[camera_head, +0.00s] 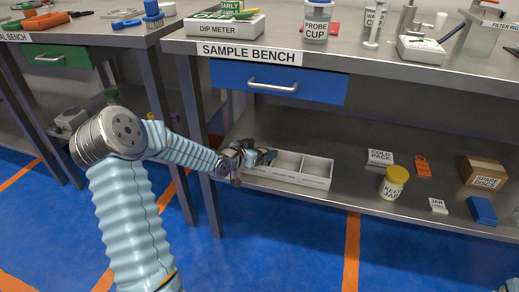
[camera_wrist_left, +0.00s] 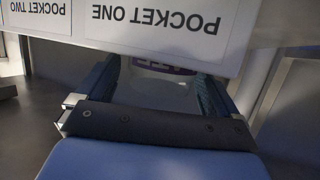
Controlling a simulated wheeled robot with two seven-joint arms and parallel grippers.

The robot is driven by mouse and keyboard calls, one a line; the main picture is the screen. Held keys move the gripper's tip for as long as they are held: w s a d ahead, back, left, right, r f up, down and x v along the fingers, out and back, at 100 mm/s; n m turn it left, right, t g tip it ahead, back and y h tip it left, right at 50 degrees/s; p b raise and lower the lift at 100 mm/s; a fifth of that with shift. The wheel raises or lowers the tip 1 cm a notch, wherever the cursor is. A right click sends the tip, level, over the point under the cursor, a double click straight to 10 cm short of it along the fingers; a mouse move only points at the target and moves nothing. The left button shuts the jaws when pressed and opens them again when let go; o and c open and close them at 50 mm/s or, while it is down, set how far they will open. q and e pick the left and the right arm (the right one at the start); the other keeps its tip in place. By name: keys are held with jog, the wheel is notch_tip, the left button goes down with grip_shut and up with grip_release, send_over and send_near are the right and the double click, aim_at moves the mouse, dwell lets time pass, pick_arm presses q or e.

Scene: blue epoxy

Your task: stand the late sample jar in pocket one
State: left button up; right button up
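The white pocket tray (camera_head: 300,182) stands on the lower shelf under the sample bench. Its right-hand compartments look empty. In the left wrist view its front wall (camera_wrist_left: 150,45) shows the labels POCKET ONE and POCKET TWO upside down. My left gripper (camera_head: 264,157) is at the tray's left end. In the left wrist view the gripper (camera_wrist_left: 160,92) has a pale jar with a purple label (camera_wrist_left: 165,70) between its fingers, which appear to press on both sides. The jar is behind the POCKET ONE label; its lower part is hidden by the wall.
On the shelf to the right are a yellow-lidded KEEP jar (camera_head: 393,183), a cold pack box (camera_head: 380,158), an orange tag (camera_head: 422,166), a spare discs box (camera_head: 483,172) and a blue block (camera_head: 482,211). A blue drawer (camera_head: 280,82) is above the tray.

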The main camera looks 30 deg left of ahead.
pick_arm(q)
jog(key=shift+s+r, duration=0.1)
jog(key=shift+r, duration=0.1)
jog(key=p+v, duration=0.2)
jog(key=v, duration=0.9)
jog(key=shift+s, duration=0.4)
